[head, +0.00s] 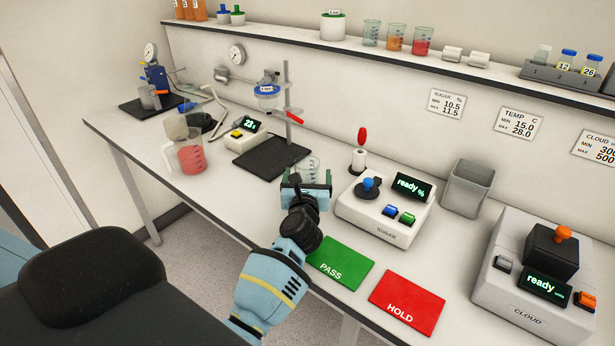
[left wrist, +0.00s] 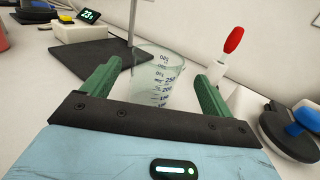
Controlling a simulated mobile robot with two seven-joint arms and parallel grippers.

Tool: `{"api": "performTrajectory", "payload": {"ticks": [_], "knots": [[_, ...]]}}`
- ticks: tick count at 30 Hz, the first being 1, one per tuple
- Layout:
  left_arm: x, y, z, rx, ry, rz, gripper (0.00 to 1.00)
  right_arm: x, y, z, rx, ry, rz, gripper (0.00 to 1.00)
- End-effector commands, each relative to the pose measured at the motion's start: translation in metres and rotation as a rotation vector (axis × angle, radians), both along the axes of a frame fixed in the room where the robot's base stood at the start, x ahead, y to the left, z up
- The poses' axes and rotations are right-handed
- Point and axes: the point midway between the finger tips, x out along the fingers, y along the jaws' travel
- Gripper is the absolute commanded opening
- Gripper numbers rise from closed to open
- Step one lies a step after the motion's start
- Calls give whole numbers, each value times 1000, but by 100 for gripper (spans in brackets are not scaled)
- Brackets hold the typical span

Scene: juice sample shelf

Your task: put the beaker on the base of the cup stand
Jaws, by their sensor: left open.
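A clear glass beaker (head: 308,168) with dark graduation marks stands upright on the bench at the front right corner of the cup stand. The cup stand has a flat dark base (head: 268,157), a metal post and a ring holding a blue-rimmed cup (head: 267,91). In the left wrist view the beaker (left wrist: 158,75) shows between two green fingers, with the base (left wrist: 85,58) behind it to the left. My left gripper (head: 308,178) is open, its fingers on either side of the beaker; whether they touch it cannot be told. My right gripper is not in view.
The sugar meter (head: 385,208) stands close to the right of my gripper, with a red-handled tool (head: 360,150) behind it. A green PASS mat (head: 340,262) and red HOLD mat (head: 407,303) lie in front. A jug (head: 190,155) and small timer stand left of the base.

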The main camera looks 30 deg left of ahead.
Motion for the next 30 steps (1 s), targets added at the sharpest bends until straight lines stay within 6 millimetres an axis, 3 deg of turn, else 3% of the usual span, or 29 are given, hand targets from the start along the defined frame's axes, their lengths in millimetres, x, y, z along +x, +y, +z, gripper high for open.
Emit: {"api": "performTrajectory", "payload": {"ticks": [13,23,30], "knots": [[38,26,-1,2,2,0,86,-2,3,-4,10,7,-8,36],[43,29,2,1,0,-1,86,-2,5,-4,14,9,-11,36],[43,29,1,1,0,0,57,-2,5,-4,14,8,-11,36]]}}
